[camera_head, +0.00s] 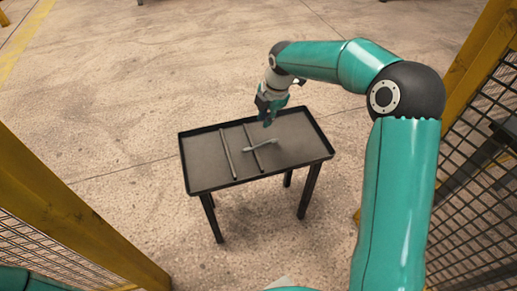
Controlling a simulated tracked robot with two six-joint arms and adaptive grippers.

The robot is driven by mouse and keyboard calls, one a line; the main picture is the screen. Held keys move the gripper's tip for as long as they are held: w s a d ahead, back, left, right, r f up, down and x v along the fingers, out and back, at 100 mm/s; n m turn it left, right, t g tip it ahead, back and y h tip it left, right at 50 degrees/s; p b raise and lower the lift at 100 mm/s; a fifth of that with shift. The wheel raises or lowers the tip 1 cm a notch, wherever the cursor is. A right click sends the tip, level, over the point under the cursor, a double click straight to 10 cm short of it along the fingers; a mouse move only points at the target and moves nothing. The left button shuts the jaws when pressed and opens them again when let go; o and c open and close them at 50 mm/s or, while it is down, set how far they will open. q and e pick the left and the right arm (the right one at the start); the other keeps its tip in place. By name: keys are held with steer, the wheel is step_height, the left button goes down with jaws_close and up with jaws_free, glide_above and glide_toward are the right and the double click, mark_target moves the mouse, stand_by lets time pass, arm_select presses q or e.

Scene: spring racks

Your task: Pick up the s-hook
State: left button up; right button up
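A small grey curved piece, which looks like the s-hook (261,145), lies on the black-rimmed tray table (303,158). It lies across a thin dark strip, right of the table's middle. My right gripper (267,119) points down above the back part of the table, just behind the hook and apart from it in the picture. Its fingers are small and dark, and whether they are open or shut is unclear. Nothing shows held in it. My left gripper is out of view.
A straight grey bar (227,154) lies front to back on the table, left of the hook. A raised rim surrounds the tabletop. Yellow posts with mesh (75,205) stand at the left and right (487,50). The concrete floor behind is clear.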

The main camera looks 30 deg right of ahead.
steer(key=f, duration=0.1)
steer(key=b, duration=0.2)
glide_above(262, 145)
steer(key=s, duration=0.1)
steer(key=f, duration=1)
steer(key=shift+a, duration=0.25)
steer(key=x, duration=0.1)
steer(key=b+x, duration=0.1)
steer(key=x, duration=0.1)
steer(key=b+x, duration=0.1)
steer(key=x, duration=0.1)
steer(key=shift+s+d, duration=0.1)
steer(key=shift+d, duration=0.25)
jaws_close()
